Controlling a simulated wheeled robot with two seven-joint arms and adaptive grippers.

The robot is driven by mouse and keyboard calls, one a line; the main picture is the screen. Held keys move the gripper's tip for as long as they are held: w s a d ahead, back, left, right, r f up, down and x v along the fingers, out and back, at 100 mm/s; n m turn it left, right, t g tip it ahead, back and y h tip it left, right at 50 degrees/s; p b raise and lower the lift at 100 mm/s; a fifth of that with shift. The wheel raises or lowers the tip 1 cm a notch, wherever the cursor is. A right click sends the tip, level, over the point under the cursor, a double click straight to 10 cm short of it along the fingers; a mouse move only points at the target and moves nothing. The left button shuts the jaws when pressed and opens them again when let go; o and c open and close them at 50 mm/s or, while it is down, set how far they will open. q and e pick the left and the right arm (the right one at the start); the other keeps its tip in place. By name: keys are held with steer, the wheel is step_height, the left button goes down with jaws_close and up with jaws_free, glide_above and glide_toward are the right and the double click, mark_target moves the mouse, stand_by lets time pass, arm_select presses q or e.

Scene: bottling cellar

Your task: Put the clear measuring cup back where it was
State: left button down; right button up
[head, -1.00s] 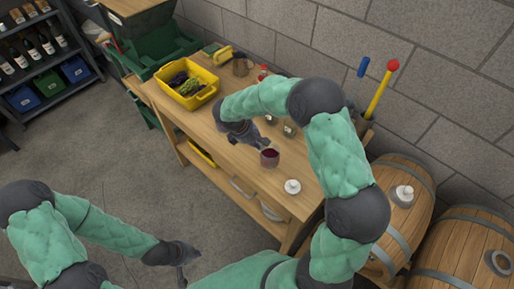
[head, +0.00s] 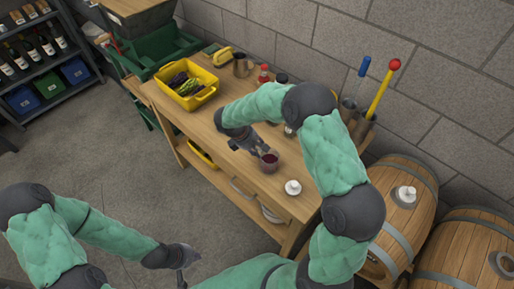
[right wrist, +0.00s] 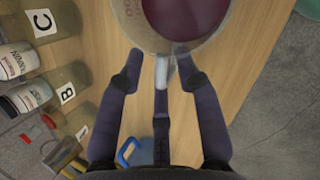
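The clear measuring cup (head: 269,163) stands on the wooden bench with dark red liquid in it. In the right wrist view the cup (right wrist: 190,22) fills the top middle, and its pale handle (right wrist: 162,72) points toward my palm. My right gripper (head: 261,150) is at the cup; in the wrist view its fingers (right wrist: 160,72) are spread on both sides of the handle, with a visible gap to it. The right fingertip is close to the cup wall; I cannot tell if it touches. My left gripper (head: 187,266) is empty and looks open, low over the floor, away from the bench.
A white stopper-like object (head: 293,188) stands near the cup on the bench (head: 240,172). Labelled glass jars (right wrist: 58,88) stand left in the wrist view. A yellow crate (head: 205,97) and a metal mug (head: 241,66) are farther back. Barrels (head: 397,205) stand right of the bench.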

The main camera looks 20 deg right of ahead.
steer(key=shift+r, duration=0.45)
steer(key=p+v, duration=0.3)
steer(key=v, duration=0.8)
steer(key=s+a+f+m+y, duration=0.2)
steer(key=s+a+f, duration=0.15)
steer(key=f, duration=0.25)
steer(key=s+a+f+m+g+y, duration=0.1)
steer(key=s+a+f+y, duration=0.25)
steer(key=f, duration=0.25)
steer(key=s+a+f+m+y, duration=0.2)
steer(key=s+a+f, duration=0.1)
steer(key=s+f, duration=0.3)
steer(key=s+f+m+t+y, duration=0.1)
steer(key=s+f+m, duration=0.6)
steer(key=s+m, duration=0.2)
steer(key=shift+s+a+t+y, duration=0.35)
steer(key=shift+s+a+t, duration=0.1)
steer(key=shift+s, duration=0.25)
steer(key=shift+f, duration=0.3)
